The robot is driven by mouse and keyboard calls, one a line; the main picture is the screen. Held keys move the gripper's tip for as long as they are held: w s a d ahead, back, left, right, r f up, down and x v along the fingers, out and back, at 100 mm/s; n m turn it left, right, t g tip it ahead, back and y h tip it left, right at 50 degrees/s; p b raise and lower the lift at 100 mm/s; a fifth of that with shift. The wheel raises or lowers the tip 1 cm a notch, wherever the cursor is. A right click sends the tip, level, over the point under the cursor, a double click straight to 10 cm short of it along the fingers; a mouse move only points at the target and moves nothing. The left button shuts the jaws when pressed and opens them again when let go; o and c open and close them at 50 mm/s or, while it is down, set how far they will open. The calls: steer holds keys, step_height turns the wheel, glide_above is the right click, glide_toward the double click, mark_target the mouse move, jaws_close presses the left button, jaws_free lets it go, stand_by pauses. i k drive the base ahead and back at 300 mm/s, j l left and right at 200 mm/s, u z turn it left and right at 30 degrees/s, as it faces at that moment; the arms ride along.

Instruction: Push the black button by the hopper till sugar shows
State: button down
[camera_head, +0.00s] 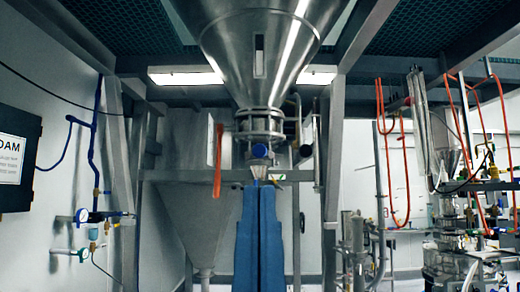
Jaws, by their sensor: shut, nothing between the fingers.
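The large steel hopper (220,40) hangs at the top centre of the head view, narrowing down to a flanged neck (259,125). A narrow upright slot or window (259,56) shows on its front; I see no sugar that I can make out. A small dark round part (306,150) is right of the neck, below the flange; I cannot tell whether it is the black button. A blue round part (259,150) is under the neck.
A steel frame post (330,190) is to the right. An orange strip (218,160) hangs left of the neck. Blue piping with a gauge (82,215) is on the left wall. Crowded equipment (465,240) fills the right.

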mark_target(306, 151)
steer(key=i+j+z, duration=0.1)
steer(key=i+j, duration=0.15)
steer(key=i+j+z, duration=0.1)
steer(key=j, duration=0.3)
steer(key=i+j+z, duration=0.1)
steer(key=i+j, duration=0.2)
steer(key=i+j+z, duration=0.1)
steer(key=j, duration=0.3)
steer(key=i+j, duration=0.3)
steer(key=i+j+z, duration=0.15)
steer(key=j, duration=0.3)
steer(key=i+j+z, duration=0.1)
steer(key=j, duration=0.3)
steer(key=i+j+z, duration=0.1)
steer(key=i+j, duration=0.15)
steer(key=j, duration=0.2)
